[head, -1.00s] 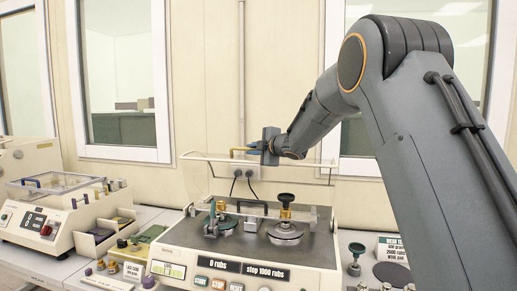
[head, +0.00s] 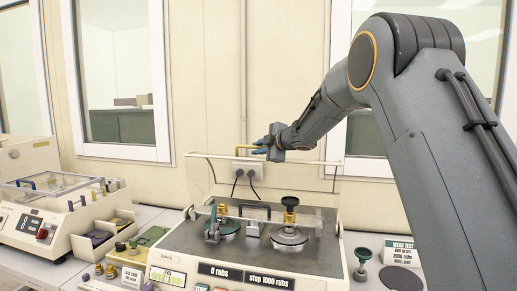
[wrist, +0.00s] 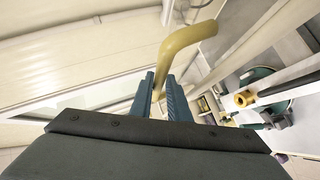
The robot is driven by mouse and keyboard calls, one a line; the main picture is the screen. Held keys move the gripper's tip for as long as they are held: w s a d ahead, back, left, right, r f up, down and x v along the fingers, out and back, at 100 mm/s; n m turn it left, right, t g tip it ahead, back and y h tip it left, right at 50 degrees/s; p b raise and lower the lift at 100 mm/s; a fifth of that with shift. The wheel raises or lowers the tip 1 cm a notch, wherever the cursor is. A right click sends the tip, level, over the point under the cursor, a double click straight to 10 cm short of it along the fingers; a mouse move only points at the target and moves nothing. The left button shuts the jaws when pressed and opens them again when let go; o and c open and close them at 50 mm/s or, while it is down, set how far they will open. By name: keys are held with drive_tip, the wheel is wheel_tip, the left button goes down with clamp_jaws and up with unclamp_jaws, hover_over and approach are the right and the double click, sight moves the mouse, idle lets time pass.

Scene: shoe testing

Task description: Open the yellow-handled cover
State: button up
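The yellow handle (head: 243,148) is a bent bar on the top rail of a clear cover (head: 190,154). The cover's pale rail stands well above the rubbing machine (head: 172,248), near the wall, so the cover is raised. My gripper (head: 258,147) is at the handle, its blue fingers on either side of the bar. In the wrist view the handle (wrist: 176,42) runs down between the two fingers (wrist: 160,84), with no clear gap beside it.
A black knob on a gold post (head: 290,203) and a dark handle bar (head: 254,209) stand on the machine's deck. A second tester (head: 25,238) stands at the left. A sign (head: 401,251) and green knob (head: 362,254) sit at the right. The wall with a socket (head: 246,171) is close behind.

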idle(0.3)
drive_tip(key=b+v, duration=0.2)
drive_tip(key=v, duration=0.5)
drive_tip(key=shift+s+b, duration=0.3)
drive_tip(key=shift+b, duration=0.1)
drive_tip(key=shift+d+r, duration=0.1)
drive_tip(key=shift+d, duration=0.05)
drive_tip(key=s+d+f+m+g+h, duration=0.2)
drive_tip(key=s+d+f+m+h, duration=0.2)
drive_tip(key=s+d+f+m, duration=0.45)
drive_tip(key=s+d+f+m+g+h, duration=0.1)
drive_tip(key=s+d+f+m+h, duration=0.4)
drive_tip(key=s+f, duration=0.55)
drive_tip(key=s+f+m+g, duration=0.2)
drive_tip(key=s+f, duration=0.2)
drive_tip(key=s, duration=0.4)
drive_tip(key=s+f+m+g+y, duration=0.1)
drive_tip(key=s+f+m+g, duration=0.2)
drive_tip(key=s, duration=0.5)
drive_tip(key=s+f+m+g, duration=0.2)
drive_tip(key=s+f, duration=0.4)
drive_tip(key=s, duration=0.2)
wheel_tip(320, 180, down, 10)
drive_tip(key=b, duration=0.8)
drive_tip(key=shift+w+a+r+g+b, duration=0.15)
drive_tip(key=shift+w+r+g+b, duration=0.1)
drive_tip(key=shift+w+g+b, duration=0.15)
